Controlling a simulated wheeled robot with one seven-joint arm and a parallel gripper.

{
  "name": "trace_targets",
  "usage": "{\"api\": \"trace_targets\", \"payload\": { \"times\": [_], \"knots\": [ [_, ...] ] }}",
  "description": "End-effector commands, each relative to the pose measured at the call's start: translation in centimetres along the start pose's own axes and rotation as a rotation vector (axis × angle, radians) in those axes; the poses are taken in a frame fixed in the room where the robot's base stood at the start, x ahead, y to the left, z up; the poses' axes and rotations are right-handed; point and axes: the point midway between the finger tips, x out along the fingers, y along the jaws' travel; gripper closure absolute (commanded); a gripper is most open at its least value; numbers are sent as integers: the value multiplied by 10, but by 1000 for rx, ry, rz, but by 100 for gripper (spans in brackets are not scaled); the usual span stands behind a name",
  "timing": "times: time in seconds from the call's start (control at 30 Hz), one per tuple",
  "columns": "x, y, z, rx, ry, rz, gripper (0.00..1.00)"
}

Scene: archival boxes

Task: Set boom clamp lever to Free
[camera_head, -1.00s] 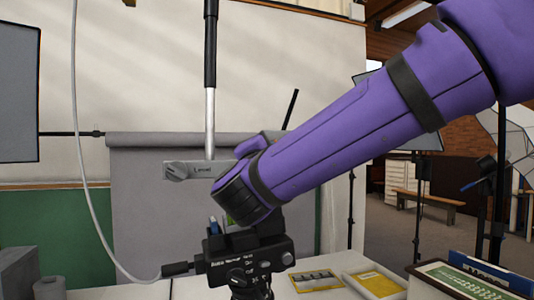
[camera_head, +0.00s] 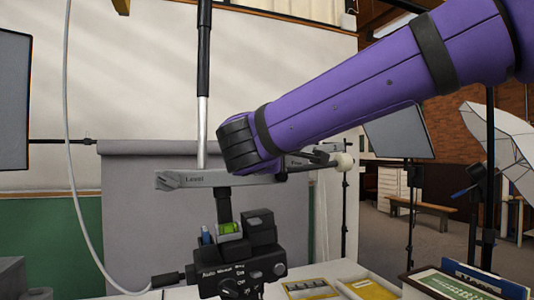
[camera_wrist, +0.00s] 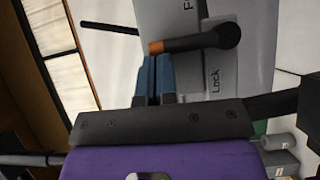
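The clamp lever (camera_wrist: 195,42) is a black handle with an orange tip and a rounded end, in the wrist view. It lies across a grey plate (camera_wrist: 240,65) marked "Lock" below it and a cut-off word starting with "F" above. My gripper (camera_wrist: 157,60) has its two blue fingers side by side with only a narrow gap, just below the orange tip. I cannot tell whether they touch the lever. In the head view, my arm covers part of the grey boom bar (camera_head: 200,181), marked "Level", and hides my fingers.
A black control box (camera_head: 240,272) with a green bubble level (camera_head: 230,228) stands below the bar. A pale knob (camera_head: 345,160) shows at the bar's right end. A pole (camera_head: 203,80) rises behind. Yellow trays (camera_head: 310,289) lie on the table.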

Motion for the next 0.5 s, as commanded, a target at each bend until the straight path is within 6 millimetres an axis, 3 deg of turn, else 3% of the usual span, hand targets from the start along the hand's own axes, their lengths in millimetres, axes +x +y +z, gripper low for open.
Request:
{"api": "trace_targets", "payload": {
  "times": [0.5],
  "knots": [
    [18, 7, 26, 373, -2, -248, 100]
  ]
}}
